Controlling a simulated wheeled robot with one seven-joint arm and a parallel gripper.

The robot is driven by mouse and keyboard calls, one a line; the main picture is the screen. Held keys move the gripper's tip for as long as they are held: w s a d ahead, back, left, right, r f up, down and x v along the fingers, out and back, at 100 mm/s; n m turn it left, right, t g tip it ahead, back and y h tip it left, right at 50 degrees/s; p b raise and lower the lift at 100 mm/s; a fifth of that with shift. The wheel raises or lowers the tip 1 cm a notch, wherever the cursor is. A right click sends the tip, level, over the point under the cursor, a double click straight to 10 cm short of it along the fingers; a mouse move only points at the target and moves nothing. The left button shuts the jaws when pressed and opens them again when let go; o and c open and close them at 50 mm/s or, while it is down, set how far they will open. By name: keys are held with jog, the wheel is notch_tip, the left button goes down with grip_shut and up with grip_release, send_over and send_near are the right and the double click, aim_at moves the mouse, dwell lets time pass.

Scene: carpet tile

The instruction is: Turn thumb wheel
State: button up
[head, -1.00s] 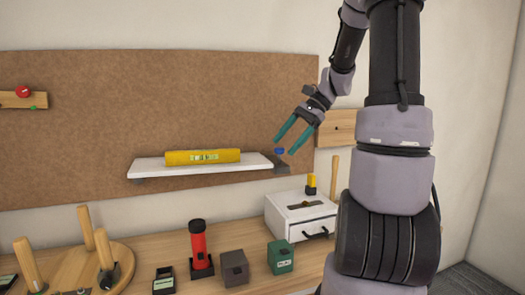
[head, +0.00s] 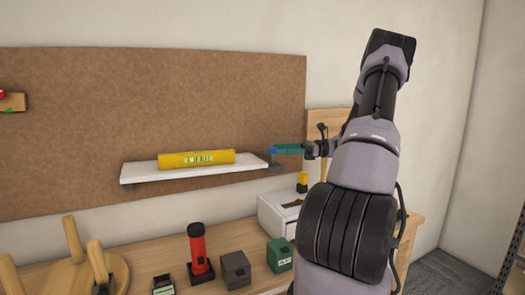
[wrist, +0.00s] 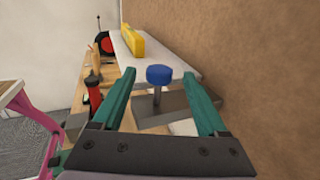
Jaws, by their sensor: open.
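The thumb wheel is a blue round knob (wrist: 160,74) on a thin grey post, standing on a dark bracket (wrist: 150,112) at the right end of the white shelf. In the head view the blue knob (head: 271,150) shows as a small spot at the fingertips. My gripper (head: 277,149) reaches in from the right, about level, at knob height. In the wrist view its two teal fingers are open, and the knob appears in the gap between their tips, with space on both sides. Whether the tips reach past the knob is hard to tell.
The white shelf (head: 140,174) carries a yellow spirit level (head: 197,159) and is fixed to a brown board (head: 150,100). Below, the workbench holds a red flashlight (head: 199,250), a grey box (head: 235,269), a green box (head: 280,257) and a white drawer unit (head: 272,213).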

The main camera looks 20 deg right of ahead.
jog(key=x, duration=0.6)
jog(key=shift+a, duration=0.4)
jog(key=shift+w, duration=0.1)
grip_shut()
